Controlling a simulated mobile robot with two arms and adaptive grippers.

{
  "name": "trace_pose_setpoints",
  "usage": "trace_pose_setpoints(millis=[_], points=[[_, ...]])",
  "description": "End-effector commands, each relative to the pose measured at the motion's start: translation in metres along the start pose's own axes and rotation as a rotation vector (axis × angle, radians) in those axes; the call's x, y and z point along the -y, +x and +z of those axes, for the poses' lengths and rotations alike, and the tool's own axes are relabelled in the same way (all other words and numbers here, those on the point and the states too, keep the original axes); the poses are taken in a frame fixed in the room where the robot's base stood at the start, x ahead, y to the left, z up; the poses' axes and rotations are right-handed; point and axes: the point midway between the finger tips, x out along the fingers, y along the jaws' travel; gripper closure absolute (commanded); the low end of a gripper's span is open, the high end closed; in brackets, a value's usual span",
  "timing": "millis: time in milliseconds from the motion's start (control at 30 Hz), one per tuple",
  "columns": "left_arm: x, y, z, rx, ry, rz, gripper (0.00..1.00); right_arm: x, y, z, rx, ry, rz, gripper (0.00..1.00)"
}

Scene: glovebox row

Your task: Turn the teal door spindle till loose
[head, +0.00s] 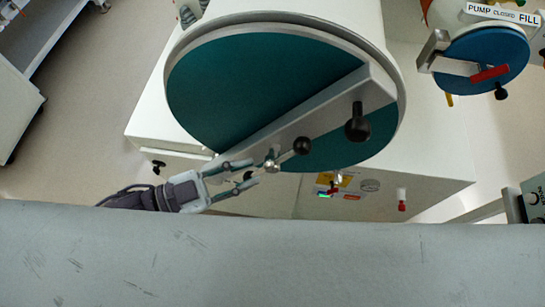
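The teal door (255,85) is a large round disc in a pale ring, with a grey metal bar (315,112) slanting across it. Near the bar's lower left end is the spindle (272,165), a small metal hub with a thin cross rod. A black ball (302,146) is on the rod's upper right end; a dark, partly hidden ball shows on the other side. My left gripper (256,171) reaches in from the left, its two fingers apart on either side of that lower left ball. I cannot tell whether they touch it. My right gripper is out of view.
A black knob (357,124) stands on the bar's right end. A smaller blue door (482,58) with a red handle is at upper right. A white cabinet body lies behind, with a small label panel (340,188) below the door. A pale scuffed surface (270,262) fills the foreground.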

Motion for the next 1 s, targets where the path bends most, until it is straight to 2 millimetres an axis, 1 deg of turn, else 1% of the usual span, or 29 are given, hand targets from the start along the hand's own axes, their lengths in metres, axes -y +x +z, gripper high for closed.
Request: trace_pose_setpoints(millis=[33, 100, 200, 300, 500, 733, 867, 900, 1000], points=[[0.003, 0.01, -0.005, -0.006, 0.002, -0.001, 0.76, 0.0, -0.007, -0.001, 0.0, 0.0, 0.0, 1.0], [0.003, 0.023, -0.005, -0.006, 0.001, -0.002, 0.76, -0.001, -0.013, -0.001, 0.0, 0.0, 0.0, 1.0], [0.002, 0.038, -0.005, -0.004, 0.001, -0.001, 0.76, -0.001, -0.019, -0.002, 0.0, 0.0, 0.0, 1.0], [0.001, 0.049, -0.003, -0.002, 0.0, -0.002, 0.76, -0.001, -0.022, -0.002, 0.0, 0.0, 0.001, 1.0], [0.0, 0.058, 0.0, 0.0, -0.001, 0.0, 0.76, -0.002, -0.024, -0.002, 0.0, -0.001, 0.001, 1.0], [0.0, 0.058, 0.0, 0.001, -0.001, 0.0, 0.76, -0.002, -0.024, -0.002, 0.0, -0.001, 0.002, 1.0], [0.0, 0.058, 0.0, 0.0, -0.001, 0.0, 0.98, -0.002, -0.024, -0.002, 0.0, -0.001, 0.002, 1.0], [0.0, 0.058, 0.0, 0.0, -0.001, 0.0, 1.0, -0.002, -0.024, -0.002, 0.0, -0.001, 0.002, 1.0], [0.0, 0.058, 0.0, 0.0, -0.001, 0.0, 1.0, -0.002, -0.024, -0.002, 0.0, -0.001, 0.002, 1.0]])
